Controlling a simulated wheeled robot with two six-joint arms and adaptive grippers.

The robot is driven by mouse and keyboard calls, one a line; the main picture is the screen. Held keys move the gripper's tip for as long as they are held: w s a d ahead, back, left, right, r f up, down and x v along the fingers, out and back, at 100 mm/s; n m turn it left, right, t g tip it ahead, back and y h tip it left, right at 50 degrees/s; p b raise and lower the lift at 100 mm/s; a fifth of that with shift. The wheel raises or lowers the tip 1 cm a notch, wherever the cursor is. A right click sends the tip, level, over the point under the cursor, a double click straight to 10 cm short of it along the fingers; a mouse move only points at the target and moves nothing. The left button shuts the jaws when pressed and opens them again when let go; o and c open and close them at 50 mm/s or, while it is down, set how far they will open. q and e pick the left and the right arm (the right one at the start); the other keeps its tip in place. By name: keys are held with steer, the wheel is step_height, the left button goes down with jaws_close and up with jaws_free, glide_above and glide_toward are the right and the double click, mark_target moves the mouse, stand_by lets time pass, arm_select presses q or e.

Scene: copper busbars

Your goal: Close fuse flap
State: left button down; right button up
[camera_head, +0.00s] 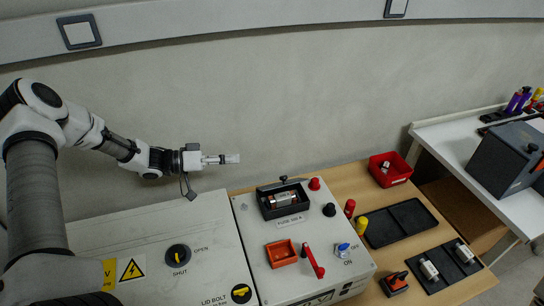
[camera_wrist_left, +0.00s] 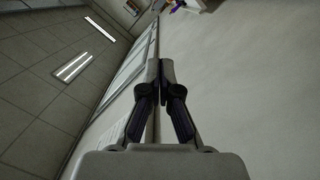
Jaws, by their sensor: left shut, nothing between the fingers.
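The fuse holder (camera_head: 265,210) is a black box on top of the grey panel, behind a label that seems to read FUSE 500 A. A silver and red fuse (camera_head: 284,199) shows inside it, uncovered. A dark edge with a small black knob (camera_head: 283,179) stands at the back of the box; it looks like the flap, open, but it is too small to be sure. My left gripper (camera_head: 236,159) is shut and empty, left of and above the holder, apart from it. In the left wrist view its fingers (camera_wrist_left: 160,72) meet in front of the bare wall. My right gripper is not in view.
The panel also bears an orange tray (camera_head: 281,253), a red lever (camera_head: 314,262), a blue switch (camera_head: 343,248) and red and black posts (camera_head: 329,209). A red bin (camera_head: 390,169) and black trays (camera_head: 400,222) lie on the wooden table to the right. The wall is behind.

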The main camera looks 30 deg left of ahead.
arm_select(q)
steer(key=b, duration=0.2)
glide_above(273, 185)
step_height(273, 185, down, 4)
steer(key=shift+r, duration=0.15)
steer(key=shift+s+f, duration=0.15)
steer(key=shift+f, duration=0.1)
steer(key=shift+d, duration=0.1)
